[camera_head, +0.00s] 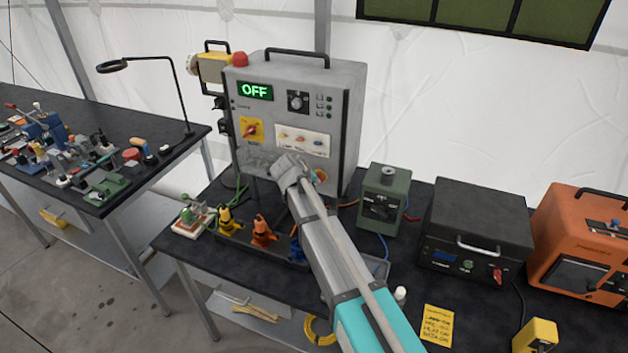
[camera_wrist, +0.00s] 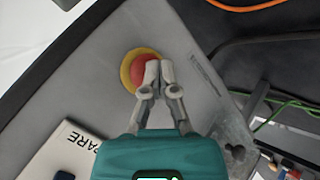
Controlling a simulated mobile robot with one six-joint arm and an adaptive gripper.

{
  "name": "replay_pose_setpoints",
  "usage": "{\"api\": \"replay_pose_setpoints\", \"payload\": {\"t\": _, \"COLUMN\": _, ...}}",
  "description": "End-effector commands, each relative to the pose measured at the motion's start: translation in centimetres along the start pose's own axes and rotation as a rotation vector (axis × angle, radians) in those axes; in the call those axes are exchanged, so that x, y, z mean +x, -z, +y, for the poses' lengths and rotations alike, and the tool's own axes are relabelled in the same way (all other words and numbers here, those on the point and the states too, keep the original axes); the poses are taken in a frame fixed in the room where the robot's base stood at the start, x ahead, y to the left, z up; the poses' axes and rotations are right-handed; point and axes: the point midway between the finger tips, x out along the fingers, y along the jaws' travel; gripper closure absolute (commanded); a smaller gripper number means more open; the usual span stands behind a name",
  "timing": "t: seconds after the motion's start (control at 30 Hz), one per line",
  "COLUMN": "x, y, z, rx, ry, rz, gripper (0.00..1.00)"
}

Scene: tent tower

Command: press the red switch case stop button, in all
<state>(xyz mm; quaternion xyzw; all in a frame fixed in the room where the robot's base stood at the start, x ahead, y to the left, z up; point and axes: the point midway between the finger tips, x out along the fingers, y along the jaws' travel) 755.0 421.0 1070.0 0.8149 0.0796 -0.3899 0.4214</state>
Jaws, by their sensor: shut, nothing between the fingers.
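The switch case (camera_head: 346,110) is a grey upright box on the dark table, with a green display reading OFF (camera_head: 255,92). Its red stop button (camera_wrist: 145,70) on a yellow ring shows in the wrist view, just beyond my fingertips. In the head view my arm mostly covers the button, and only a bit of its coloured edge (camera_head: 321,176) shows. My gripper (camera_wrist: 158,74) is shut and empty, with its tips over the right part of the red button. I cannot tell whether they touch it. In the head view the gripper (camera_head: 287,168) is at the case's lower front.
Yellow, orange and blue connectors (camera_head: 262,231) stand in front of the case. A green box (camera_head: 382,200), a black case (camera_head: 477,232) and an orange case (camera_head: 585,245) stand to the right. A cluttered second table (camera_head: 140,172) is at the left.

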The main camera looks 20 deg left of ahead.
Motion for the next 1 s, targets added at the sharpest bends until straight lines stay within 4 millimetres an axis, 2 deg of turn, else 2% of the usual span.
{"api": "replay_pose_setpoints", "payload": {"t": 0.6, "x": -1.3, "y": -1.0, "z": -1.0, "rx": -0.001, "ry": 0.0, "rz": 0.0, "gripper": 1.0}}
{"api": "replay_pose_setpoints", "payload": {"t": 1.0, "x": -1.4, "y": -1.0, "z": -1.1, "rx": 0.0, "ry": 0.0, "rz": 0.0, "gripper": 1.0}}
